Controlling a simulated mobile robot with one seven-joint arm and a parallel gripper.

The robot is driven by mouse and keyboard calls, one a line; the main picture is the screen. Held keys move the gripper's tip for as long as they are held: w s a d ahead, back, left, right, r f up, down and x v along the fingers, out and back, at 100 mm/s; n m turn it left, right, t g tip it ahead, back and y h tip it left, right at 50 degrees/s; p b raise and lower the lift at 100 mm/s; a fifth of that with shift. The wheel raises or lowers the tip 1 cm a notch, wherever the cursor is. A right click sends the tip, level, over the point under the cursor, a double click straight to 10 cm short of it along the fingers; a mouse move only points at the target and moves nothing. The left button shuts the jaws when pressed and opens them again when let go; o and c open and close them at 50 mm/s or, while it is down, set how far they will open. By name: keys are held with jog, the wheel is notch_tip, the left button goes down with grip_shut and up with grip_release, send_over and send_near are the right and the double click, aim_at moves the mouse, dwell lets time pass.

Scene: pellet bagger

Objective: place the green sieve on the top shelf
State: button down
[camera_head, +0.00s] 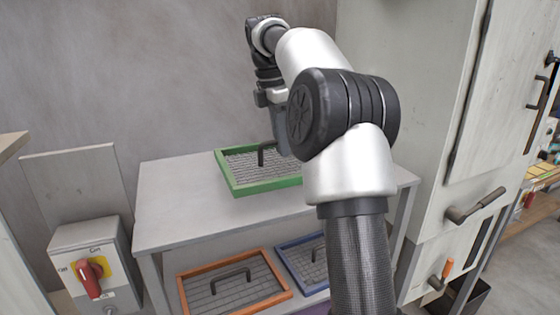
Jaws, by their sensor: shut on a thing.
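The green sieve (261,187) is a rectangular green frame with grey mesh and a dark handle (265,151). It is at the top shelf (170,200) of a grey rack; I cannot tell whether it rests on the surface or hovers just above it. My gripper (277,148) points down at the sieve's handle and is shut on it. The fingertips are partly hidden, and my arm covers the sieve's right part and the right side of the shelf.
An orange sieve (183,294) and a blue sieve (290,262) lie on the lower shelf. A switch box (90,262) with a red knob stands at the left. A tall grey cabinet (425,110) with a protruding handle (476,206) rises on the right. The top shelf's left part is bare.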

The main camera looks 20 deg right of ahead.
aim_at(281, 160)
jog(key=shift+w+f, duration=0.1)
jog(key=shift+f, duration=2.3)
jog(key=shift+f, duration=0.1)
jog(key=c, duration=1.8)
grip_release()
